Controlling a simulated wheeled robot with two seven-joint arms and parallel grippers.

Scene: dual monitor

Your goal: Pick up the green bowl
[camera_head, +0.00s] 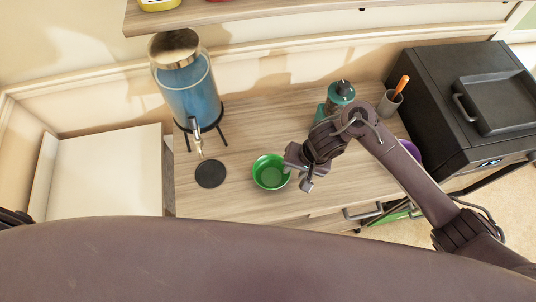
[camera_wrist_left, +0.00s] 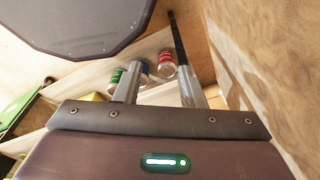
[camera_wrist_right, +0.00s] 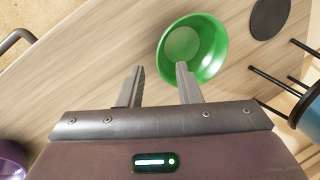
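The green bowl (camera_head: 268,173) stands upright on the wooden counter in the head view, and it looks empty. My right gripper (camera_head: 304,178) is just to the right of its rim in that view. In the right wrist view the bowl (camera_wrist_right: 203,62) lies beyond the open fingers of my right gripper (camera_wrist_right: 160,68), with the right finger overlapping its near rim. I cannot tell whether that finger touches the bowl.
A black disc (camera_head: 210,174) lies left of the bowl, below the blue drink dispenser (camera_head: 190,92) on its stand. A teal bottle (camera_head: 341,93), a utensil cup (camera_head: 389,103) and a purple bowl (camera_head: 410,150) are to the right. A black grill (camera_head: 465,105) stands at far right.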

